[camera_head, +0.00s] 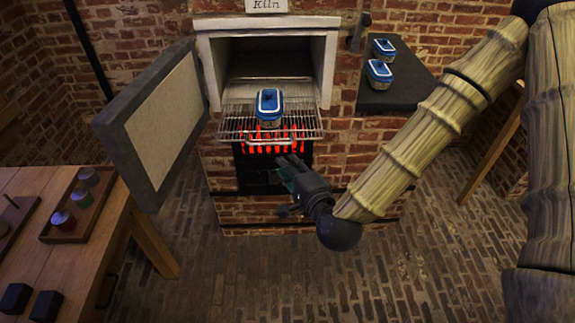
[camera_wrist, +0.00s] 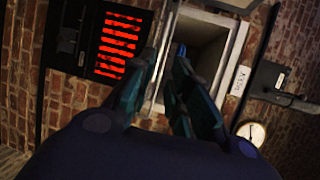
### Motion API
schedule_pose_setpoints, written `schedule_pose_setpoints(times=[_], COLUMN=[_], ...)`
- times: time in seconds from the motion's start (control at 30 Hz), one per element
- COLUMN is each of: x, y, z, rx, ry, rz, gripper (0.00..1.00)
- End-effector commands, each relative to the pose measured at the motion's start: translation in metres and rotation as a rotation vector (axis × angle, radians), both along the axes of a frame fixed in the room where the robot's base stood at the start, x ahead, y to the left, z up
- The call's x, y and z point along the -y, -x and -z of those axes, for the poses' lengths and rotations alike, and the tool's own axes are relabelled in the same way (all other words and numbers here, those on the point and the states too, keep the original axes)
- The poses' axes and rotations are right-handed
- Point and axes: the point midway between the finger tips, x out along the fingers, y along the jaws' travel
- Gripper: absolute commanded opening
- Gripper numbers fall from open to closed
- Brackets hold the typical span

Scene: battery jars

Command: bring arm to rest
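My gripper (camera_head: 287,168) is in front of the kiln, below and a little right of the pulled-out wire rack. In the wrist view my gripper (camera_wrist: 174,60) has its two teal fingers apart, with nothing seen between them. The brick kiln (camera_head: 340,125) has its door (camera_head: 165,125) swung open to the left, and red glowing bars (camera_head: 275,149) show below its chamber. The glowing bars also show in the wrist view (camera_wrist: 119,45). My arm comes in from the upper right.
A blue-and-white lidded jar (camera_head: 269,105) stands on the wire rack (camera_head: 235,124). Two similar jars (camera_head: 380,72) (camera_head: 384,48) stand on a dark shelf (camera_head: 400,95) at right. A wooden table (camera_head: 90,262) at left holds a tray (camera_head: 62,237) of small pots. Brick floor between is clear.

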Motion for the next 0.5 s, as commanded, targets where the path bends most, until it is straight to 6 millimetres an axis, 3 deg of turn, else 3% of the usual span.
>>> schedule_pose_setpoints(times=[0.37, 0.5], x=[0.000, 0.000], y=[0.000, 0.010], z=[0.003, 0.033], rx=[-0.004, -0.053], ry=[0.007, 0.092], rz=[-0.003, -0.035], gripper=[0.19, 0.19])
